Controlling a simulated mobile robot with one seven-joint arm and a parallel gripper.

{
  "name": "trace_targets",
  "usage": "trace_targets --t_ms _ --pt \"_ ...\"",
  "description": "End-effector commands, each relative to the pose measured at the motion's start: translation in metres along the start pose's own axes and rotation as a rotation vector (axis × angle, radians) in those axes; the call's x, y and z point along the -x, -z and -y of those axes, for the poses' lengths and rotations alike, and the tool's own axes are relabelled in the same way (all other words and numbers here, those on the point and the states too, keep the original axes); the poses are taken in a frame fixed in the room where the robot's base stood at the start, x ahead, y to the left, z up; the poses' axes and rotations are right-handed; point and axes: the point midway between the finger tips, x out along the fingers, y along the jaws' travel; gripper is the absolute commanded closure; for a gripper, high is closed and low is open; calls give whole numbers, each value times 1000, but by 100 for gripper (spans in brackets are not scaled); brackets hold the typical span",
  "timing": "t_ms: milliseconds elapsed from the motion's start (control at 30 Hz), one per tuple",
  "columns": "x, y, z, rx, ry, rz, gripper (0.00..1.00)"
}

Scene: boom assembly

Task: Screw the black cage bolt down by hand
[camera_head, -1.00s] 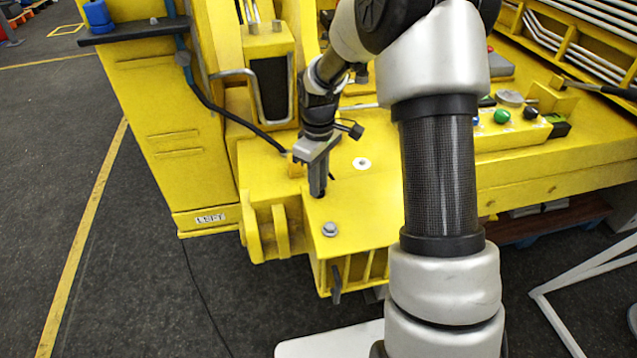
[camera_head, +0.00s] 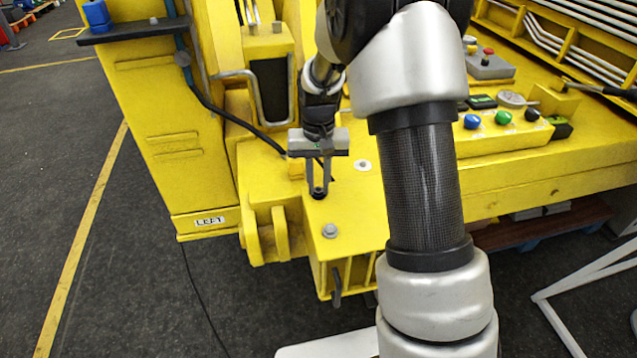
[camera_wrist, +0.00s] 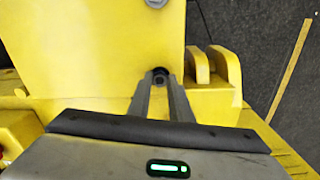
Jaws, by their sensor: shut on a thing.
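The black cage bolt (camera_wrist: 160,76) shows as a small dark round head between my fingertips in the wrist view. It sits at the yellow plate's surface. My gripper (camera_head: 319,193) points down at the yellow boom plate (camera_head: 355,212) and is shut on the bolt. How deep the bolt sits cannot be told.
A silver hex bolt (camera_head: 329,230) stands at the plate's near corner. A pale round washer or hole (camera_head: 362,165) lies to the right of the fingers. Yellow lugs (camera_head: 267,230) stand to the left. A control box with coloured buttons (camera_head: 503,130) is on the right.

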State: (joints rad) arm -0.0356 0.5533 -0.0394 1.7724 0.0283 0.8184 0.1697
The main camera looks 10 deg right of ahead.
Motion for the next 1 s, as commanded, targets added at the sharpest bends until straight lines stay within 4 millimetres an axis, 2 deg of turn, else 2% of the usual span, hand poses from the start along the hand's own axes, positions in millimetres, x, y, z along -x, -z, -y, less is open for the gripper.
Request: trace_targets --t_ms 33,600,1000 --pt "6 4 1 -42 2 -13 100" --pt "6 5 2 -561 6 -13 100" --pt "6 5 2 -778 9 -12 100"
